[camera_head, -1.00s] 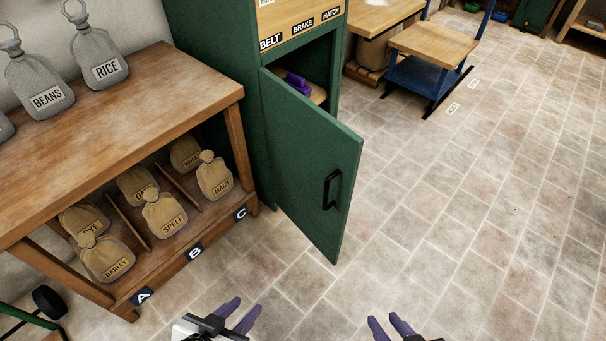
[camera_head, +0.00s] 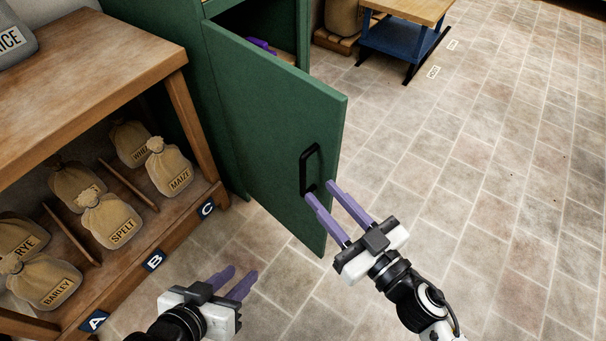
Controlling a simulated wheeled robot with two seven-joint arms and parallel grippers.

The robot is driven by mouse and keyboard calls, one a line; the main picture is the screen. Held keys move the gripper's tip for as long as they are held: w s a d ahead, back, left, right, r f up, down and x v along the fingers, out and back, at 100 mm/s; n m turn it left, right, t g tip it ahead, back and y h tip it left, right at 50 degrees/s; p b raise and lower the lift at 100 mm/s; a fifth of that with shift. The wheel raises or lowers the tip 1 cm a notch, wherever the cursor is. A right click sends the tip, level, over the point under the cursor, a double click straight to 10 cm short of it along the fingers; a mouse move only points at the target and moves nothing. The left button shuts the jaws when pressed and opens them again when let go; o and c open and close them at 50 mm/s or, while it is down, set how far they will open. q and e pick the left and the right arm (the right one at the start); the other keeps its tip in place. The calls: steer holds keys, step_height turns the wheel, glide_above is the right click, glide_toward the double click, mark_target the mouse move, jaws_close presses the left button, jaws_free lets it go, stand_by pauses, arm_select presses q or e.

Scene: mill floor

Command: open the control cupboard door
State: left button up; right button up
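The green control cupboard (camera_head: 226,165) stands at the upper middle of the head view. Its green door (camera_head: 265,130) is swung part of the way out, with a gap above it into the inside. A black handle (camera_head: 304,172) is on the door near its free edge. My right gripper (camera_head: 318,189) is open, with its purple fingertips close to the lower end of the handle. Whether a finger touches the handle I cannot tell. My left gripper (camera_head: 243,271) is open and empty, low in the view, below the door and apart from it.
A wooden shelf bench (camera_head: 120,75) with several labelled sacks (camera_head: 110,221) stands on the left. A purple object (camera_head: 262,46) lies inside the cupboard. A blue-framed wooden-topped stand (camera_head: 400,40) is behind. The tiled floor (camera_head: 480,190) on the right is clear.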

mark_target(305, 173)
steer(key=x, duration=0.8)
steer(key=shift+w+a, duration=0.1)
steer(key=shift+w, duration=0.05)
jaws_close()
